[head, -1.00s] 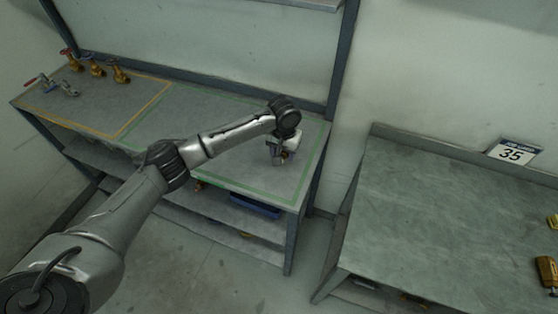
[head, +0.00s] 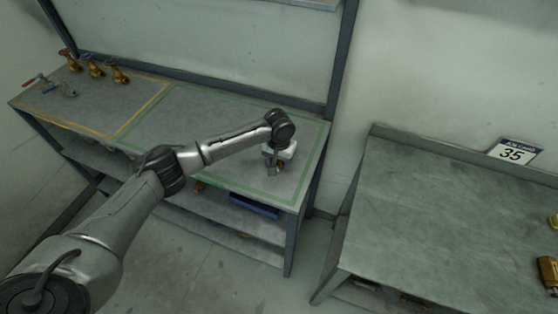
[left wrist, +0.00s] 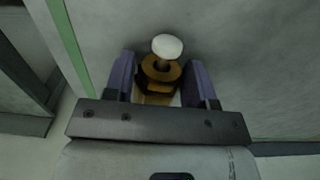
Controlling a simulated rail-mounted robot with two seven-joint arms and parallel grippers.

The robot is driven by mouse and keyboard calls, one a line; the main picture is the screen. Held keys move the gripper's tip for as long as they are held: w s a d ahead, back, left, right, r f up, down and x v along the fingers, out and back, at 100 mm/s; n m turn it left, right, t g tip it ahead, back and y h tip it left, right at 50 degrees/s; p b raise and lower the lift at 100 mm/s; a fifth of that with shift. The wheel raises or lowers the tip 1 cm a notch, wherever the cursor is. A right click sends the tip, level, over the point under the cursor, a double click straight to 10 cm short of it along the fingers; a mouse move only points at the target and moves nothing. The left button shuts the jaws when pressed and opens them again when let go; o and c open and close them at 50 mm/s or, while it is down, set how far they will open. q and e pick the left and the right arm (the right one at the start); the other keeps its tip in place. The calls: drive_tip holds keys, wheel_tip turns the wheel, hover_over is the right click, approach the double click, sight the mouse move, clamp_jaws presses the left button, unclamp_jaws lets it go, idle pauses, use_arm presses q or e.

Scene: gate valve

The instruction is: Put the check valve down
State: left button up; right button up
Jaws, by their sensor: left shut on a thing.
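The check valve (left wrist: 160,74) shows in the left wrist view as a brass body with a pale round end. It sits between the two purple fingers of my left gripper (left wrist: 160,84), which is shut on it. In the head view my left gripper (head: 275,168) points down over the right part of the green-outlined area (head: 230,172) of the bench. The valve is mostly hidden there by the gripper. I cannot tell whether it touches the bench top. My right gripper is not in view.
Several valves, one a brass valve (head: 117,72), stand in the orange-outlined area (head: 118,100) at the left of the bench. A blue bin (head: 255,207) is on the shelf below. A second table (head: 440,220) with a "35" sign (head: 515,153) stands right. The bench around the gripper is clear.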

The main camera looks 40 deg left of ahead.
use_arm(q)
drive_tip(key=o, duration=1.2)
wheel_tip(320, 180, up, 10)
drive_tip(key=shift+r+p, duration=0.1)
drive_tip(key=shift+p, duration=0.55)
drive_tip(key=shift+r, duration=0.95)
